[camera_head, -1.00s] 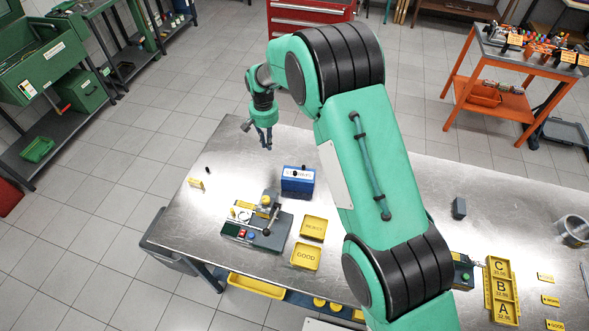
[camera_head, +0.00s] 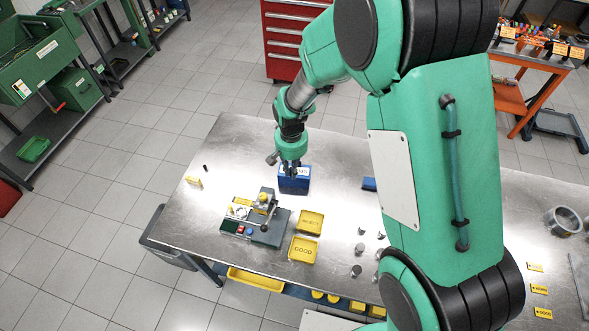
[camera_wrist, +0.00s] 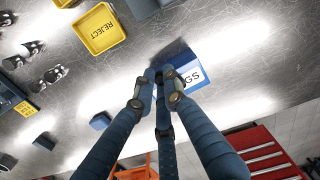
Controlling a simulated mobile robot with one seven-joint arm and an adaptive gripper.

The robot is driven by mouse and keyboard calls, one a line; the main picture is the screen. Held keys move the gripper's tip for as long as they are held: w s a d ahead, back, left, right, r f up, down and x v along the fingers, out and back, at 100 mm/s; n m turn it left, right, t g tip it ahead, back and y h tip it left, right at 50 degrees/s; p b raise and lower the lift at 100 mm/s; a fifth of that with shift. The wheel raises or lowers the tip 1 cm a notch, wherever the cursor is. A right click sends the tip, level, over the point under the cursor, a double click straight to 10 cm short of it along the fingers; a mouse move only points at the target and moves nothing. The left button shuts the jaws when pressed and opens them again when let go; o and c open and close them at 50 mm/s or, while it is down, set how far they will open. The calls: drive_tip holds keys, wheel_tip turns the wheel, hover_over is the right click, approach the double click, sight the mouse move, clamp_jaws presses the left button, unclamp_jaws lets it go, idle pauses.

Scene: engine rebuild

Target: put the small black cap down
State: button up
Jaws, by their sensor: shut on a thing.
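My gripper (camera_head: 296,174) is over the blue box (camera_head: 289,184) on the metal table. In the wrist view its fingers (camera_wrist: 166,78) come together in front of the blue box (camera_wrist: 185,70), which has a white label ending in "GS". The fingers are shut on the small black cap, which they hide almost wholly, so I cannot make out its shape. I cannot tell whether the fingertips touch the box. A small dark upright piece (camera_head: 205,168) stands apart on the table at the far left.
The yellow REJECT tray (camera_head: 311,221) and GOOD tray (camera_head: 303,250) lie in front of the box. A grey fixture (camera_head: 268,230) with buttons stands to their left. Several metal parts (camera_head: 357,258) stand on the right. The table's back left (camera_head: 235,140) is bare.

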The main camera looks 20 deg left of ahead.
drive_tip(key=s+d+r+p, duration=0.1)
drive_tip(key=s+d, duration=0.6)
drive_tip(key=s, duration=0.1)
drive_tip(key=shift+s+d+r, duration=0.15)
drive_tip(key=shift+s+d, duration=0.05)
drive_tip(key=shift+d, duration=0.1)
drive_tip(key=shift+w+a, duration=0.1)
drive_tip(key=shift+w, duration=0.05)
drive_tip(key=w+a, duration=0.2)
drive_tip(key=w, duration=0.2)
drive_tip(key=w+a+f+p, duration=0.1)
drive_tip(key=w+a, duration=0.2)
drive_tip(key=w, duration=0.2)
drive_tip(key=w+a+p, duration=0.1)
drive_tip(key=w+a, duration=0.2)
drive_tip(key=w, duration=0.1)
drive_tip(key=shift+w+a+f, duration=0.15)
drive_tip(key=shift+f, duration=0.1)
drive_tip(key=shift+f, duration=0.1)
drive_tip(key=shift+f+p, duration=0.55)
drive_tip(key=shift+f, duration=1.1)
drive_tip(key=shift+f, duration=0.15)
